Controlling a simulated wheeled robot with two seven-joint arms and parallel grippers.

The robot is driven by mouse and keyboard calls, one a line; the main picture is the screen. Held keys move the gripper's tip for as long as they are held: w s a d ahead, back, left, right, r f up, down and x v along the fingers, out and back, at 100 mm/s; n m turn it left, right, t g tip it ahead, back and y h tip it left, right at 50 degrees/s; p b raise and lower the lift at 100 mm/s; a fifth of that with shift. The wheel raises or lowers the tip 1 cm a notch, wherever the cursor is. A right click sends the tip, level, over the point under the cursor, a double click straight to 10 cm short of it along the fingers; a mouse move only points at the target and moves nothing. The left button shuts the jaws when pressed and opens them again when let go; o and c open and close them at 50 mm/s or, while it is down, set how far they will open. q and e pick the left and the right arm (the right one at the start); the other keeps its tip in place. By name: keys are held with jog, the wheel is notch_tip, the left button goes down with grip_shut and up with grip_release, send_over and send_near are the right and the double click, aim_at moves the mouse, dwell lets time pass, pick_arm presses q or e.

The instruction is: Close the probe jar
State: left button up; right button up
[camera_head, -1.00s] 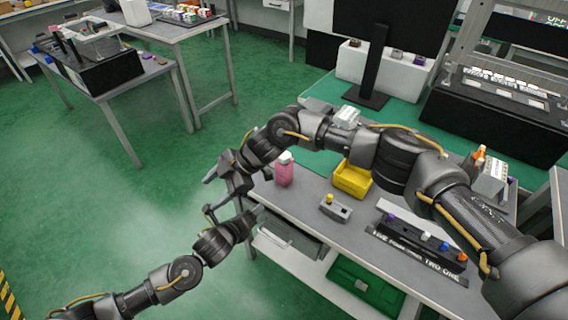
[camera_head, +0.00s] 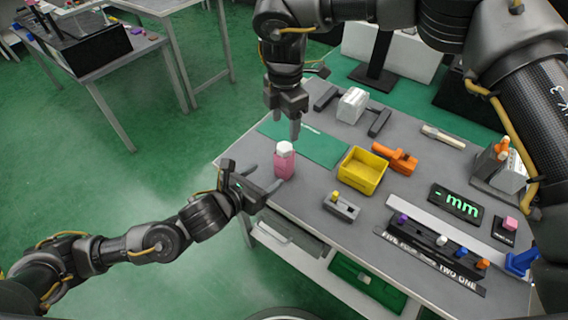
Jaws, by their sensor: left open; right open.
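The probe jar (camera_head: 285,165) is a pink jar standing upright near the left edge of the grey bench. A white cap (camera_head: 285,148) shows on its top; I cannot tell how firmly it sits. My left gripper (camera_head: 267,176) is open at the jar's left side, low, with its fingers pointing toward the jar. I cannot tell whether they touch it. My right gripper (camera_head: 284,126) is open and points down just above and behind the cap, apart from it as far as I can see.
A yellow bin (camera_head: 362,170) and a small grey lever fixture (camera_head: 341,206) stand right of the jar. An orange part (camera_head: 396,159) lies beyond the bin. A green mat (camera_head: 325,147) lies behind the jar. A black block with coloured knobs (camera_head: 430,246) is at the front right.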

aim_at(280, 165)
pick_arm(q)
jog(key=x, duration=1.1)
jog(key=shift+w+a+f, duration=0.1)
pick_arm(e)
jog(key=shift+w+f, duration=0.15)
jog(key=shift+w, duration=0.1)
pick_arm(q)
grip_shut()
pick_arm(e)
jog(key=n, duration=0.6)
jog(key=shift+n, duration=0.4)
jog(key=n, duration=0.9)
jog(key=shift+n, duration=0.3)
jog(key=n, duration=0.6)
jog(key=shift+f, duration=0.1)
jog(key=shift+f, duration=3.95)
